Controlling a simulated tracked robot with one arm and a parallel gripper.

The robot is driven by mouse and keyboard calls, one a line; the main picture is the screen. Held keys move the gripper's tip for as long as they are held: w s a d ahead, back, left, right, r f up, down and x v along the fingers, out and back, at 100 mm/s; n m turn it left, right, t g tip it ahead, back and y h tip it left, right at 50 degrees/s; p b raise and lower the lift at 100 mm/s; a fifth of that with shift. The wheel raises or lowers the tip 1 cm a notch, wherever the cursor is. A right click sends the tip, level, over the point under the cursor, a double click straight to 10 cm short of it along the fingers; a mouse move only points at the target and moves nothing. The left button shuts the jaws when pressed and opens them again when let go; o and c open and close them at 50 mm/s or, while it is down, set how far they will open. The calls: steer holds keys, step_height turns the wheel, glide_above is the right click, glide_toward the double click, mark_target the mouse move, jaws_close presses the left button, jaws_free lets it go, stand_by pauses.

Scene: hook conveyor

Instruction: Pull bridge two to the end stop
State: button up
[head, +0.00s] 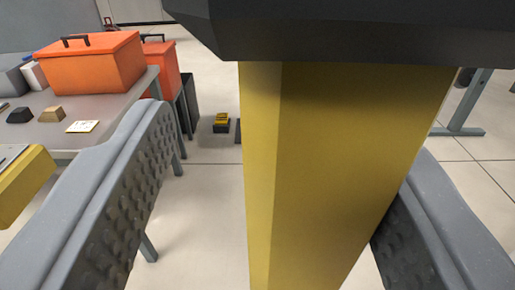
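My gripper (288,135) is open, with one grey, stud-padded finger on the left and one on the right. A thick yellow post (320,175) hangs down between the fingers from a dark block (360,30) at the top. A clear gap shows between the post and the left finger. The post hides part of the right finger, so I cannot tell whether they touch. No number shows on the post, and I cannot tell whether it belongs to bridge two. No end stop can be made out.
A grey table (75,107) at left holds an orange toolbox (95,65) and small blocks. Another orange box (162,65) stands behind it. A yellow piece (22,185) juts in at the left edge. A small yellow-and-black item (221,123) lies on the open floor.

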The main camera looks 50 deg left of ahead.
steer(key=s+a+r+b, duration=0.1)
steer(key=s+a, duration=0.4)
steer(key=s, duration=0.3)
steer(key=shift+s, duration=0.15)
stand_by(0.5)
steer(key=shift+r, duration=0.1)
